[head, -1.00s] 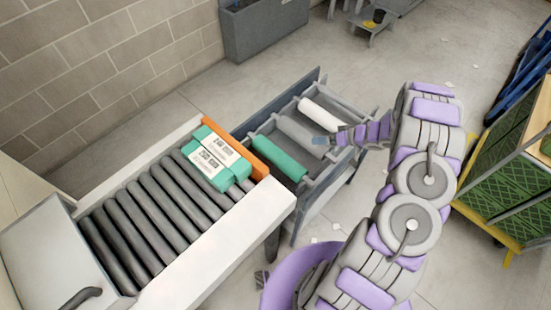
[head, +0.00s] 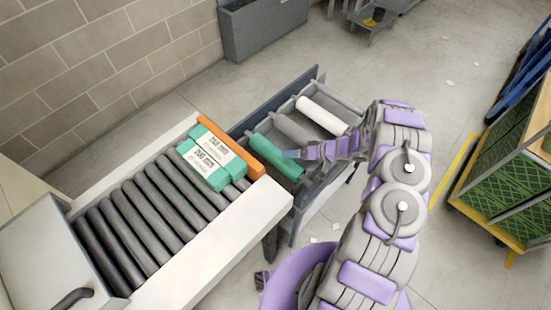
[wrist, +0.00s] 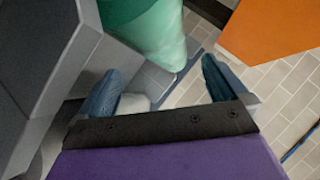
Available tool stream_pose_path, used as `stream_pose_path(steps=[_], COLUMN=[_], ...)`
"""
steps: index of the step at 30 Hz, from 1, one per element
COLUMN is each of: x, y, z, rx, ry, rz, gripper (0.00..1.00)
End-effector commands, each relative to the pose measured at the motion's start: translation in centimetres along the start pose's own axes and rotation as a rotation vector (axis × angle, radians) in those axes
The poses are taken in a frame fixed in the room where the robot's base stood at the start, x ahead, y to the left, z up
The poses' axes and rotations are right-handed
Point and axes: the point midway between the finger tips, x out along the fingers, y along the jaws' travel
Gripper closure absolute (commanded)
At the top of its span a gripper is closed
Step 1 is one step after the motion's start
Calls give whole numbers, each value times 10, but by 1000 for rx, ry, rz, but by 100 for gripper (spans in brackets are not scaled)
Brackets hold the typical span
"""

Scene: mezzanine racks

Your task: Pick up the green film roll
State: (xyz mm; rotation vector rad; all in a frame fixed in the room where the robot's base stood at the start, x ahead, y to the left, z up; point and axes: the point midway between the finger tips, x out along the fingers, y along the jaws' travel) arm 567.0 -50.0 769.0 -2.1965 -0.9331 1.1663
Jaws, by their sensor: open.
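The green film roll (head: 268,149) lies in the left slot of a grey rack tray (head: 318,157), beside a grey roll (head: 294,128) and a white roll (head: 323,115). My gripper (head: 290,154) is at the roll's right side in the head view; whether it touches cannot be told. In the wrist view the green roll (wrist: 148,25) shows large at the top, beyond the fingertips. My gripper (wrist: 160,80) is open there, with its two blue fingers apart and nothing between them. The roll's upper part is cut off by the frame.
A roller conveyor (head: 225,225) stands at the left with green-and-white boxes (head: 208,158) against an orange end stop (head: 230,147), which also shows in the wrist view (wrist: 270,28). A cart with green crates (head: 500,170) is at the right. Open floor lies behind the rack.

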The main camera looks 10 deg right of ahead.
Motion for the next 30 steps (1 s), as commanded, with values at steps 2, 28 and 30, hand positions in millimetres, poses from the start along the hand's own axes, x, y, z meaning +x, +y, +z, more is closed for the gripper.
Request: stream_pose_path(steps=[2, 28, 30], x=[6, 62, 63], y=[0, -5, -6], z=[0, 1, 1], rx=[-1, -4, -4], ry=[-1, -2, -3], rz=[0, 7, 8], gripper=[0, 9, 15])
